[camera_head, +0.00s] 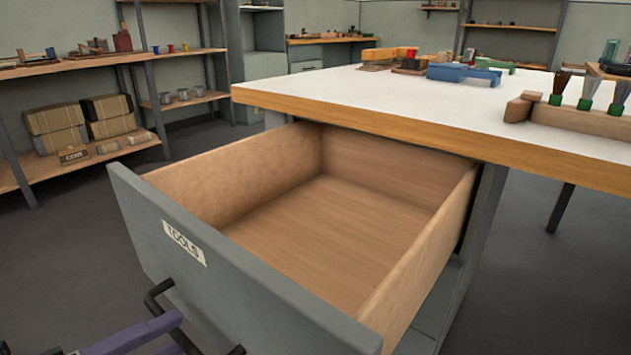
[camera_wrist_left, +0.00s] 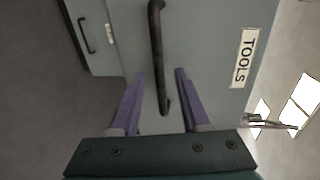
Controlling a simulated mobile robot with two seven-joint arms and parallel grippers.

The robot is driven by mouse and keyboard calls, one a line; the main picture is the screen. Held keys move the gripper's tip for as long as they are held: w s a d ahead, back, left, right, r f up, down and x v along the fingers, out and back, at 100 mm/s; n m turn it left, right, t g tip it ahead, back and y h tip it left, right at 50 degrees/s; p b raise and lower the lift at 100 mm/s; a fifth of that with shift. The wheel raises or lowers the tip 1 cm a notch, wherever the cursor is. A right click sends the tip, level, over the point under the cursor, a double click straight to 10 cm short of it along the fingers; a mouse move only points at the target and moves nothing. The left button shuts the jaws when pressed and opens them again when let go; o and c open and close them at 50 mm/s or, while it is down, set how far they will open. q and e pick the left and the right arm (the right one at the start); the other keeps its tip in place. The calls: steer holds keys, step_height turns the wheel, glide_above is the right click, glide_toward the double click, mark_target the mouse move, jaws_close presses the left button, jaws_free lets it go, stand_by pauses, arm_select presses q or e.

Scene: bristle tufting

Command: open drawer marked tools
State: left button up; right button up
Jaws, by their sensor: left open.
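The drawer marked TOOLS (camera_head: 226,265) is pulled well out from under the workbench in the head view. Its wooden inside (camera_head: 320,222) looks empty. The label (camera_head: 184,242) is on its grey front, and it also shows in the left wrist view (camera_wrist_left: 244,57). A dark bar handle (camera_wrist_left: 156,55) is on the front below the label. My left gripper (camera_wrist_left: 160,74) is open, with its purple fingers on either side of the handle's line. I cannot tell whether they touch it. In the head view the left gripper (camera_head: 166,335) is at the bottom left, partly cut off. My right gripper is not seen.
The white-topped workbench (camera_head: 420,97) with a wooden edge stands over the drawer. Brushes in a wooden holder (camera_head: 580,117) and blue and yellow tools (camera_head: 462,74) lie on it. Shelves (camera_head: 70,62) with packages line the left wall. Open floor lies left of the drawer.

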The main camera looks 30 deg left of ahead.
arm_select(q)
steer(key=v, duration=0.7)
steer(key=shift+s+p, duration=0.35)
steer(key=shift+p, duration=0.1)
steer(key=shift+r, duration=0.15)
steer(key=w+d+r+n+g+y+p, duration=0.1)
steer(key=w+d+r+n+g+p, duration=0.2)
steer(key=r+p, duration=0.5)
steer(key=w+r+n+g+y+p, duration=0.1)
steer(key=w+r+n+p, duration=0.2)
steer(key=r+n+p, duration=0.35)
steer(key=w+d+r+n+g+y+p, duration=0.1)
steer(key=w+d+r+n+g+p, duration=0.15)
steer(key=r+p, duration=0.7)
steer(key=s+d+r+n+g+h+p, duration=0.1)
steer(key=s+d+r+n+g+p, duration=0.15)
steer(key=r+p, duration=0.75)
steer(key=s+d+r+n+g+h+p, duration=0.1)
steer(key=s+d+r+n+g+p, duration=0.2)
steer(key=r+p, duration=0.7)
step_height(320, 180, up, 36)
steer(key=d+p, duration=0.1)
steer(key=p, duration=3.1)
steer(key=shift+m+p, duration=0.3)
steer(key=shift+m, duration=0.05)
